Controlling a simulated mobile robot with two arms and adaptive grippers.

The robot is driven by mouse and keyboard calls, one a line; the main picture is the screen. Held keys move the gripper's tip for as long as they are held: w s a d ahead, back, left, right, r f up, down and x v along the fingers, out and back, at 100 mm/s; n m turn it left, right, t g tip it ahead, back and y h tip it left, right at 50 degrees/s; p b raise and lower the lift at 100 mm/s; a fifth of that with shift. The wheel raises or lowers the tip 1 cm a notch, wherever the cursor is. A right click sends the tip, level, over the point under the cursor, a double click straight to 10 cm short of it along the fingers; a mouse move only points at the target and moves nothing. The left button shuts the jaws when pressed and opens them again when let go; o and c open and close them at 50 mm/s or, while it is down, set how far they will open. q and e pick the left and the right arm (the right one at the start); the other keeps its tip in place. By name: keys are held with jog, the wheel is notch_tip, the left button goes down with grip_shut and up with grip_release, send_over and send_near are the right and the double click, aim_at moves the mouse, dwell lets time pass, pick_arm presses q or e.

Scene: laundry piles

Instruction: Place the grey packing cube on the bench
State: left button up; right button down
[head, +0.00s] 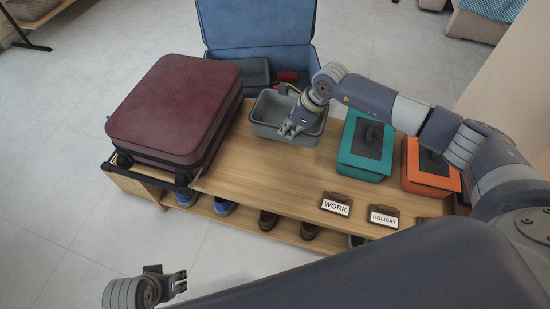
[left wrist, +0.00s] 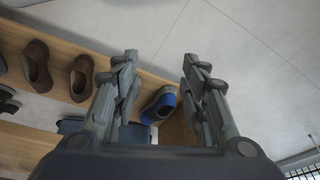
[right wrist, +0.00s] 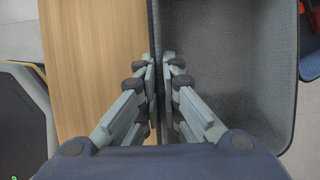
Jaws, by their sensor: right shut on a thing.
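The grey packing cube (head: 267,131) is an open-topped grey box at the back edge of the wooden bench (head: 250,172), in front of the blue suitcase. My right gripper (head: 290,129) is shut on its near wall. In the right wrist view the gripper (right wrist: 159,75) pinches the wall, with the cube's empty-looking inside (right wrist: 225,65) to the right and bare bench wood (right wrist: 90,60) to the left. I cannot tell whether the cube touches the bench. My left gripper (head: 180,283) is low in front of the bench; its fingers (left wrist: 158,80) are apart and empty.
A burgundy suitcase (head: 175,105) covers the bench's left end. Teal (head: 364,147) and orange (head: 425,166) boxes stand on the right. WORK (head: 336,204) and HOLIDAY (head: 384,216) signs line the front. An open blue suitcase (head: 259,27) is behind. The bench middle is clear.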

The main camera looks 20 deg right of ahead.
jog(key=shift+s+a+f, duration=0.75)
jog(key=shift+s+a, duration=0.15)
jog(key=shift+a, duration=0.55)
jog(key=shift+s+a+f, duration=0.75)
jog(key=shift+s+a, duration=0.1)
jog(key=shift+a, duration=0.65)
jog(key=shift+s+a+f, duration=0.75)
jog(key=shift+s+a, duration=0.15)
jog(key=shift+a, duration=0.55)
jog(key=c, duration=1.8)
grip_release()
pick_arm(q)
jog(key=shift+r, duration=0.45)
pick_arm(e)
jog(key=shift+r, duration=0.1)
jog(key=shift+s+d+r, duration=0.1)
jog(key=shift+d+r, duration=0.05)
jog(key=shift+r, duration=0.1)
pick_arm(q)
notch_tip(320, 180, down, 7)
jog(key=p, duration=0.1)
jog(key=shift+s+p, duration=0.15)
jog(key=shift+p, duration=0.15)
pick_arm(e)
jog(key=v, duration=1.1)
jog(key=shift+r, duration=0.15)
